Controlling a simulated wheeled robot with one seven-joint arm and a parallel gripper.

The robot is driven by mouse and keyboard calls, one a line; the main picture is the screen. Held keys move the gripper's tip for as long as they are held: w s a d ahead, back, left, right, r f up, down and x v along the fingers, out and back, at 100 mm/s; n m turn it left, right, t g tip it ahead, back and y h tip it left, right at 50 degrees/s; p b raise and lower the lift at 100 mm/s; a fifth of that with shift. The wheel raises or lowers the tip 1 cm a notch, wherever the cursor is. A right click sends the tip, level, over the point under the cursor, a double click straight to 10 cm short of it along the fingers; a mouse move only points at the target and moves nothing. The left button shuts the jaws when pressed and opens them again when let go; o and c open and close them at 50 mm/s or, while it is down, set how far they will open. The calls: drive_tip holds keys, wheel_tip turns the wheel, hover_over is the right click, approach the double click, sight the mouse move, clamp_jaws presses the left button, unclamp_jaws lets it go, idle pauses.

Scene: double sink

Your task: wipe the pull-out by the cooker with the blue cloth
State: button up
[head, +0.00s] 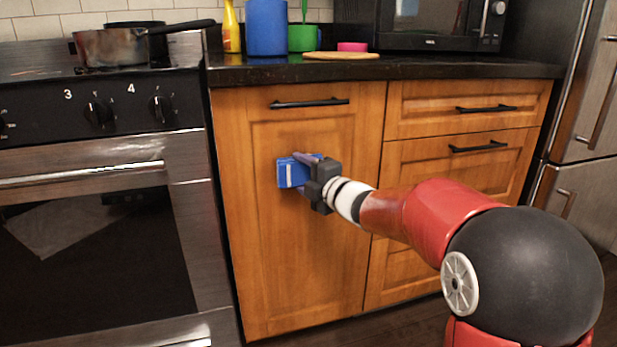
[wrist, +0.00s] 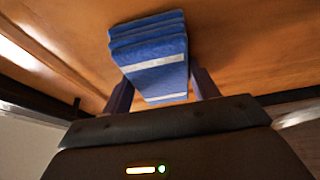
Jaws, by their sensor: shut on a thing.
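The pull-out by the cooker is a tall wooden front (head: 297,260) with a black bar handle (head: 309,103) near its top; it is shut. The blue cloth (head: 291,173) is folded and has a white stripe. My gripper (head: 305,172) is shut on the cloth and holds it against or very close to the upper middle of the front. In the wrist view the folded cloth (wrist: 150,55) sits between my two fingers (wrist: 163,92), its far end at the wooden front (wrist: 235,45). Whether it presses on the wood is hard to tell.
The cooker (head: 90,200) with a pan (head: 112,47) stands at left. Drawers with black handles (head: 487,108) are at right. The dark worktop (head: 400,68) above holds a blue container (head: 266,27), a yellow bottle (head: 231,28), a green pot (head: 303,38) and a microwave (head: 430,25).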

sight(288, 166)
drive_tip(key=shift+s+a+f+b, duration=0.15)
drive_tip(key=shift+a+b, duration=0.1)
drive_tip(key=shift+a, duration=0.2)
drive_tip(key=shift+s+a+r+b, duration=0.15)
drive_tip(key=shift+a+b, duration=0.1)
drive_tip(key=shift+a, duration=0.2)
drive_tip(key=shift+s+a, duration=0.25)
drive_tip(key=shift+a, duration=0.55)
drive_tip(key=shift+w+r+p, duration=0.15)
drive_tip(key=shift+r+p, duration=0.75)
drive_tip(key=shift+r, duration=0.3)
drive_tip(key=w+d+p, duration=0.1)
drive_tip(key=d, duration=0.6)
drive_tip(key=shift+w+f, duration=0.15)
drive_tip(key=shift+w, duration=0.3)
drive_tip(key=shift+a, duration=0.15)
